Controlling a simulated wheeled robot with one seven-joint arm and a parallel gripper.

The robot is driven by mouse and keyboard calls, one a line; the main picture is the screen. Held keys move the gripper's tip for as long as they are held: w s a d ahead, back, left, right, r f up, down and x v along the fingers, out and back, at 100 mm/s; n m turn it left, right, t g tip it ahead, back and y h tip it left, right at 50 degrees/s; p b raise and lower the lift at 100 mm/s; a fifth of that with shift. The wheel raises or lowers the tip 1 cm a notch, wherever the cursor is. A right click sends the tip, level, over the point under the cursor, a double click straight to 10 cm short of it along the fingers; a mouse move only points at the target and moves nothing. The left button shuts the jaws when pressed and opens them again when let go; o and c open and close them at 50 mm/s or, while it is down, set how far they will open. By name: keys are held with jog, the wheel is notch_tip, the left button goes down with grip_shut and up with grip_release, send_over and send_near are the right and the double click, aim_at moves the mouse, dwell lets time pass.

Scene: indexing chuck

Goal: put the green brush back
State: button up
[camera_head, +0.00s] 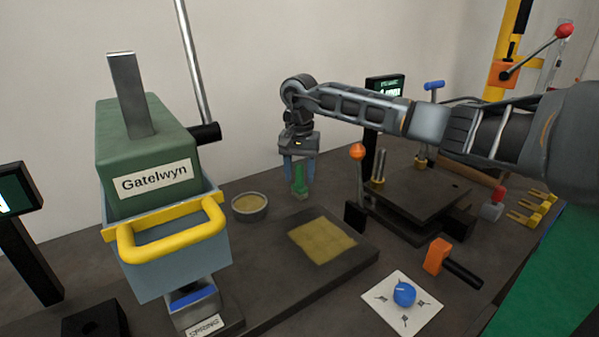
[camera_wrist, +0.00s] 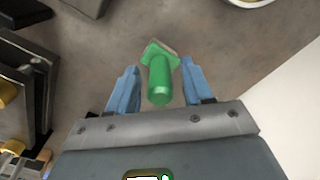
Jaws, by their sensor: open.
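The green brush (camera_head: 299,181) stands upright on the dark bench, handle up, near the wall and right of a small round bowl. In the wrist view the brush (camera_wrist: 160,80) shows from above, its handle between the two blue fingers. My gripper (camera_head: 299,172) points down over the brush with a finger on each side. In the wrist view my gripper (camera_wrist: 157,82) is open, with gaps between both fingers and the handle. The brush's underside is hidden.
A round bowl (camera_head: 250,206) stands left of the brush. A yellow pad (camera_head: 321,241) lies in front on a dark plate. A dark fixture (camera_head: 420,205) with an orange-knobbed lever (camera_head: 358,152) stands to the right. A green machine head (camera_head: 148,150) rises at left.

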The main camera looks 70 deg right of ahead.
notch_tip(320, 180, up, 12)
jog(key=b, duration=0.1)
jog(key=shift+r, duration=0.15)
dwell(0.5)
